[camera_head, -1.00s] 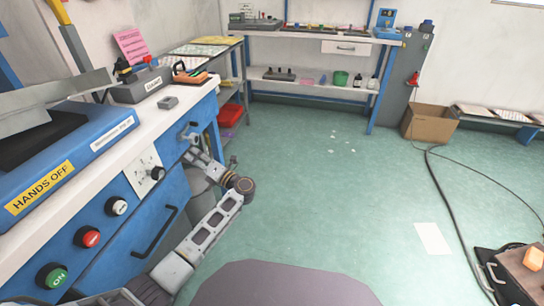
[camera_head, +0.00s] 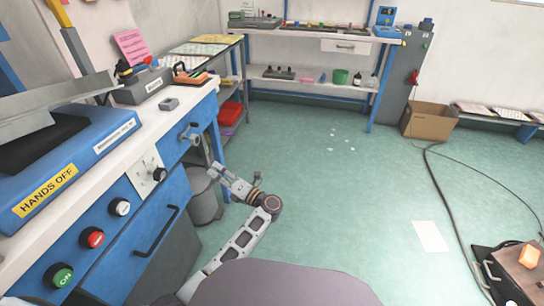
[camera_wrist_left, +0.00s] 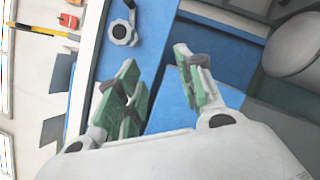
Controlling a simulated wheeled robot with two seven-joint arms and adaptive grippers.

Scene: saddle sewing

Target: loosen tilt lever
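A grey round-ended fitting (camera_head: 190,134), which looks like the tilt lever, sticks out from the blue side of the workbench (camera_head: 102,180) near its far end. A grey ring-shaped fitting on blue also shows at the top of the left wrist view (camera_wrist_left: 122,32); it looks like the same part. My left gripper (camera_head: 217,173) is lower and to the right of the lever, apart from it. In the left wrist view its green-padded fingers (camera_wrist_left: 155,62) are spread with nothing between them. My right gripper is out of view.
Buttons (camera_head: 93,238) and a drawer handle (camera_head: 157,231) line the bench front. A grey bin (camera_head: 204,198) stands behind my left gripper. A cardboard box (camera_head: 428,122) and a cable (camera_head: 448,201) lie to the right.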

